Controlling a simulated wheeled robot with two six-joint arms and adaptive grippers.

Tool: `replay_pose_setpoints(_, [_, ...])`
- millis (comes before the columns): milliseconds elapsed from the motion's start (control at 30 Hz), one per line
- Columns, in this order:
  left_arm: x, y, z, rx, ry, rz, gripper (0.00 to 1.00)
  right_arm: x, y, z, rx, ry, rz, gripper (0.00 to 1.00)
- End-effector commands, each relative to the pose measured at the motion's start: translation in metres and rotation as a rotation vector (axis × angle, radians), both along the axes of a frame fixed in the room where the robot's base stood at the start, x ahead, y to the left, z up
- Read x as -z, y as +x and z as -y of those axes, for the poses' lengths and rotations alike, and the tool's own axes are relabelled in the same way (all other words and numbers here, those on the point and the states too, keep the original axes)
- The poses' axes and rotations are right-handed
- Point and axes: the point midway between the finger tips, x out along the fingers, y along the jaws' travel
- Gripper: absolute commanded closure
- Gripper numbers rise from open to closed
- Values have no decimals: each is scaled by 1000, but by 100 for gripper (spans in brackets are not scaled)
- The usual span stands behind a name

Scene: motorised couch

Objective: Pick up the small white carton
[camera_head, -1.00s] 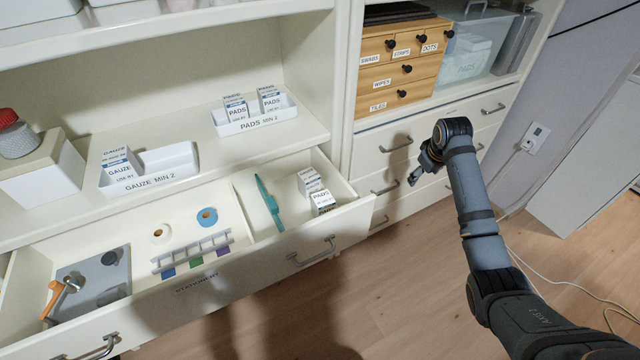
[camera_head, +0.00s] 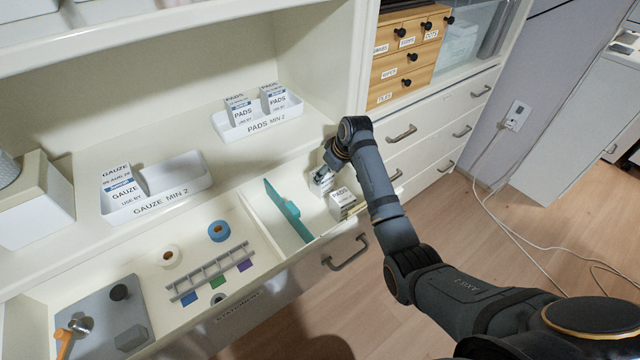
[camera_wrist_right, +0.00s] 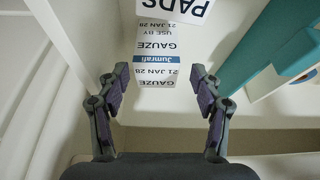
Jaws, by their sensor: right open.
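Two small white cartons lie in the right compartment of the open drawer. One reads GAUZE with a blue Jumrafi band; it shows in the right wrist view (camera_wrist_right: 157,48) and, partly hidden, in the head view (camera_head: 321,183). The other, a PADS carton (camera_head: 342,201), lies close beside it and is cut off at the top of the right wrist view (camera_wrist_right: 188,8). My right gripper (camera_head: 327,170) is over this compartment, open. In the right wrist view its fingers (camera_wrist_right: 160,82) point at the gauze carton, with its near end about between the fingertips. My left gripper is not in view.
The drawer front (camera_head: 300,268) and divider bound the compartment. Above, the shelf holds a gauze tray (camera_head: 175,180) and a pads tray (camera_head: 258,131) with more cartons. A wooden drawer box (camera_head: 408,60) stands at the right.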

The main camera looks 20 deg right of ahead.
Motion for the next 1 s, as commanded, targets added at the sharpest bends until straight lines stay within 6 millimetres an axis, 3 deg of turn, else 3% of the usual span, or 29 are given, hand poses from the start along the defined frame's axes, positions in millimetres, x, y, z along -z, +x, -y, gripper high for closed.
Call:
replay_pose_setpoints(133, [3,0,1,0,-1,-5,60,9,7,-2,1,1,-1,34])
replay_pose_setpoints(367, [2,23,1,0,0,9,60,40,26,-8,1,1,-1,34])
replay_pose_setpoints(667, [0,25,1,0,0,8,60,44,28,-9,0,-1,-1,35])
replay_pose_setpoints(900, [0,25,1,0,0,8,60,43,28,-9,0,0,-1,68])
replay_pose_setpoints(1000, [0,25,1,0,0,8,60,43,28,-9,0,0,0,78])
